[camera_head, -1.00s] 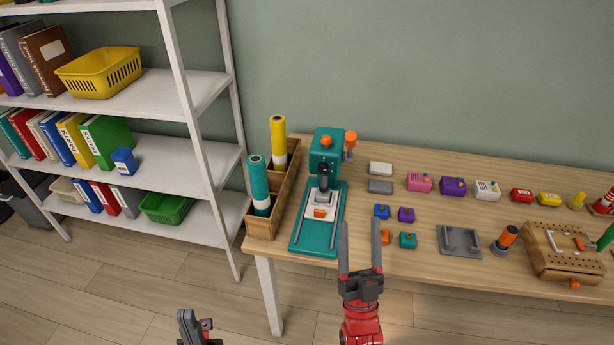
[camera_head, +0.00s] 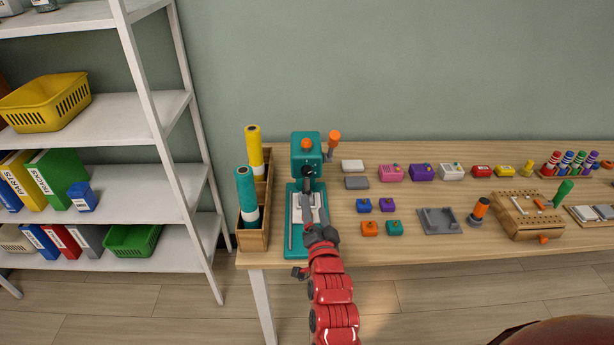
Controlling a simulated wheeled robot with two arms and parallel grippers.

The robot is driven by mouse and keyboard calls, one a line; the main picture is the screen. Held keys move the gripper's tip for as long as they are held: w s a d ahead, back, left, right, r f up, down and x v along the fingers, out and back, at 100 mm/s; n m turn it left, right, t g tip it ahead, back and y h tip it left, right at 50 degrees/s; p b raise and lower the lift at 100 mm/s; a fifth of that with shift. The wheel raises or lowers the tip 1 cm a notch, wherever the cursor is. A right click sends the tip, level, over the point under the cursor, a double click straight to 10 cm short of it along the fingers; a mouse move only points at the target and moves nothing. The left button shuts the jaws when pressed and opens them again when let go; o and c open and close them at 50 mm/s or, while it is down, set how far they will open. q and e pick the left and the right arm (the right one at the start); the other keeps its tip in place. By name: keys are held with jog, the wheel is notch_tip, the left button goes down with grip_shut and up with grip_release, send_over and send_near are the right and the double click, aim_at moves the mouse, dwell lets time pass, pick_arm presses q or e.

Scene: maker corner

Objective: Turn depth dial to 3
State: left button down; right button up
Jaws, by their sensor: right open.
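The teal drill press (camera_head: 306,160) stands at the left part of the table, with an orange knob (camera_head: 306,144) on its head and an orange-tipped lever (camera_head: 333,141) at its right. Which part is the depth dial, and any numbers on it, are too small to tell. My right gripper (camera_head: 314,212) is open over the press's base, in front of the dark spindle (camera_head: 307,174). It covers part of the light bed plate and hides the orange piece there. I cannot tell whether it touches the press. My left gripper cannot be made out.
A wooden box (camera_head: 254,239) with teal and yellow rolls stands close at the press's left. Small coloured boxes, a grey tray (camera_head: 437,221) and a wooden block (camera_head: 528,216) lie to the right on the table (camera_head: 400,250). A white shelf (camera_head: 150,153) stands at left.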

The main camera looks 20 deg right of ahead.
aim_at(308, 174)
jog(key=w, duration=0.4)
jog(key=w+d+p, duration=0.1)
jog(key=w, duration=0.3)
jog(key=w+d+p, duration=0.1)
jog(key=w, duration=0.3)
jog(key=shift+w+d, duration=0.25)
jog(key=shift+w, duration=0.1)
grip_shut()
